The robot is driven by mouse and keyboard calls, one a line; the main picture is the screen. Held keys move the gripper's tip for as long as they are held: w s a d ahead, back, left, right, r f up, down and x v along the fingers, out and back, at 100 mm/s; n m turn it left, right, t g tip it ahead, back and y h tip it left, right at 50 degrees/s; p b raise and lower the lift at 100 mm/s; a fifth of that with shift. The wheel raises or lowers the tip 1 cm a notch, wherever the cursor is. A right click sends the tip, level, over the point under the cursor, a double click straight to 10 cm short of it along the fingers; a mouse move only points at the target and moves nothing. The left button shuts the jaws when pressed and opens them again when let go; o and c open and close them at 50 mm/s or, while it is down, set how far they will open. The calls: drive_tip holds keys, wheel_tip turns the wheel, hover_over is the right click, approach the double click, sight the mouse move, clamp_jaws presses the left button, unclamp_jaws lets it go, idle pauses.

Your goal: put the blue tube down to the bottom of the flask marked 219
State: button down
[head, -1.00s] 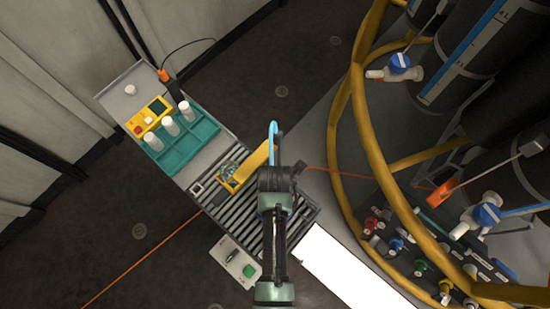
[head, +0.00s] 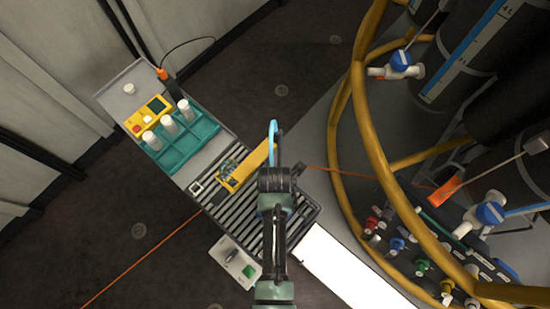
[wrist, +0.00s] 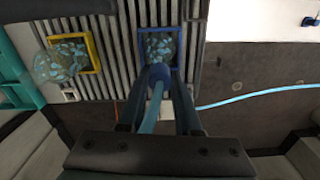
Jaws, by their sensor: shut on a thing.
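My gripper (wrist: 156,82) is shut on the blue tube (wrist: 147,119); the thick blue end sits between its fingers. In the wrist view this end appears in front of a blue-framed opening (wrist: 142,45) with speckled blue-green contents. Whether it is inside or above the opening I cannot tell. Left of it is a yellow-framed opening (wrist: 97,53) with a rounded speckled mass. In the head view the tube (head: 273,132) loops beside my arm, and a yellow-sided holder (head: 250,166) shows; my arm hides the gripper. I can read no 219 marking.
The holders stand on a slatted grey bed (head: 222,213). A teal rack (head: 182,150) with white-capped cylinders is at its upper left. A control box with a green button (head: 248,271) is at its lower edge. Yellow curved rails (head: 378,165) and dark cylinders are right.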

unclamp_jaws()
idle(0.4)
drive_tip(key=shift+r, duration=0.15)
drive_tip(key=shift+r+p, duration=2.95)
drive_tip(key=shift+p, duration=0.3)
drive_tip(key=shift+s+f, duration=0.1)
